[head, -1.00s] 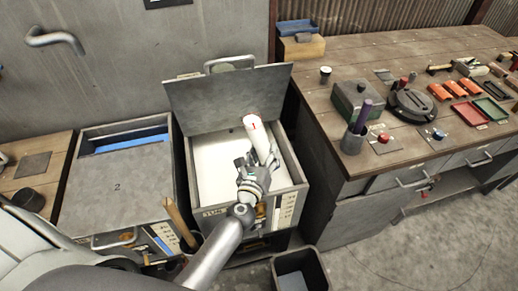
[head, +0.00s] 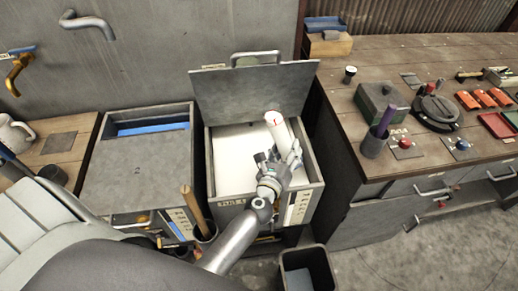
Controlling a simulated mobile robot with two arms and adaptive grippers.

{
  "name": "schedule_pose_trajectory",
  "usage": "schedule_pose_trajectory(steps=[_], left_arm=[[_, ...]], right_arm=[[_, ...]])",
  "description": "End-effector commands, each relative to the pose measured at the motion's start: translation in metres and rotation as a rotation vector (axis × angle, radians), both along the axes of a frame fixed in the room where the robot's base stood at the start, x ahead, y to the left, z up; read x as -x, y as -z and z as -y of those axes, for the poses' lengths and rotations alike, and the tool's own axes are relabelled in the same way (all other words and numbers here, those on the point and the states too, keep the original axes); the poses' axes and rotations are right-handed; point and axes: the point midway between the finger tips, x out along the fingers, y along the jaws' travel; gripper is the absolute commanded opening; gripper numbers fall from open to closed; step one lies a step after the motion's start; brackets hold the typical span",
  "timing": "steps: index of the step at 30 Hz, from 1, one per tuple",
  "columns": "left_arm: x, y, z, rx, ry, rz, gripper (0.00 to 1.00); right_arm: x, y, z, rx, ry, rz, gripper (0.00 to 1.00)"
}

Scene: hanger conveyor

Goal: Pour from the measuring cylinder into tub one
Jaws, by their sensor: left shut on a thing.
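My left gripper (head: 278,168) is shut on the measuring cylinder (head: 281,134), a white tube with a red mark near its top end. The cylinder leans, its top end pointing up and away to the left. Gripper and cylinder are above the open tub one (head: 208,168), a grey box with a pale, whitish inside. Its lid (head: 250,90) stands raised at the back. No stream from the cylinder shows, and I cannot see what is inside it. My right gripper is not in view.
A second grey tub (head: 135,180) with a mostly closed lid stands to the left. A wooden workbench (head: 350,115) with tools, a dark cup holding a purple item (head: 372,145) and orange blocks is at the right. A dark bin (head: 305,262) stands on the floor in front.

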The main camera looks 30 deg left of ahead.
Motion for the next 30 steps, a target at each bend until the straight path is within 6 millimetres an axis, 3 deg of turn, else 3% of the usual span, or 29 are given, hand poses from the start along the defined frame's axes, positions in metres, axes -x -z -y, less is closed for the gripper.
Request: schedule_pose_trajectory(steps=[30], left_arm=[[0.001, -0.004, 0.013, 0.103, 0.000, -0.010, 0.00]], right_arm=[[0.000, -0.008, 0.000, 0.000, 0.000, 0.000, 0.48]])
